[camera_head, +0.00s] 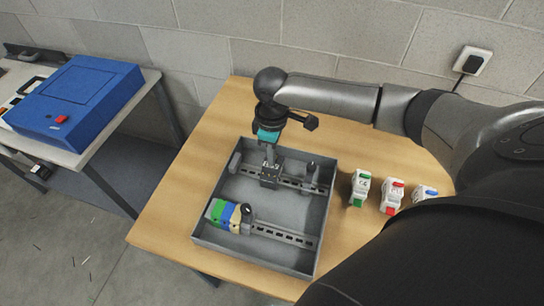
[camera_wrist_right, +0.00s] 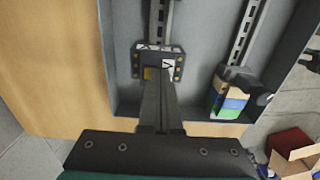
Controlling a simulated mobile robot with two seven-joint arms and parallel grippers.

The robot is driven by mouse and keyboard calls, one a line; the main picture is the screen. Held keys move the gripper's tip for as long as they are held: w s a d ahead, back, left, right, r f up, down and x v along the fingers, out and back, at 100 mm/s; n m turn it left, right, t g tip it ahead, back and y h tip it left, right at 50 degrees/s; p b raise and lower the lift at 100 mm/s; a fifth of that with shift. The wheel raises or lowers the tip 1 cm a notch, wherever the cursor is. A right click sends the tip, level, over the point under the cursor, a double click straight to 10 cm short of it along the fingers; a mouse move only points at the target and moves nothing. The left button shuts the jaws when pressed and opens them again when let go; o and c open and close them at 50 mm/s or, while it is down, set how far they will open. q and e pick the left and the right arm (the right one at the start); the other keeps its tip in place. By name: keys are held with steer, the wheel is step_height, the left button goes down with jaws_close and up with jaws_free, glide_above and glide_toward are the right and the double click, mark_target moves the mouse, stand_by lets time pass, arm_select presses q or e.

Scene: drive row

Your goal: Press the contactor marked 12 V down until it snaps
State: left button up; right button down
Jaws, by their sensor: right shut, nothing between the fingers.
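A dark contactor (camera_head: 270,180) sits on the upper rail in the grey tray (camera_head: 262,258). It also shows in the right wrist view (camera_wrist_right: 177,56), with pale label marks I cannot read as 12 V. My right gripper (camera_head: 269,163) is shut and empty, pointing down over the contactor. In the right wrist view its closed fingertips (camera_wrist_right: 158,82) overlap the contactor's near part; whether they touch it I cannot tell. The fingers hide part of its face. My left gripper is in neither view.
Yellow, blue and green terminal blocks (camera_head: 223,213) sit on the lower rail. White modules with green (camera_head: 360,188), red (camera_head: 392,197) and blue (camera_head: 425,192) parts stand on the wooden table (camera_head: 180,222) to the right. A blue case (camera_head: 78,100) lies on the left bench.

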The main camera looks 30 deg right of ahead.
steer(key=shift+f+p, duration=0.1)
steer(key=shift+p, duration=0.25)
stand_by(0.6)
step_height(320, 180, up, 8)
steer(key=p, duration=0.9)
steer(key=shift+p, duration=0.35)
stand_by(0.4)
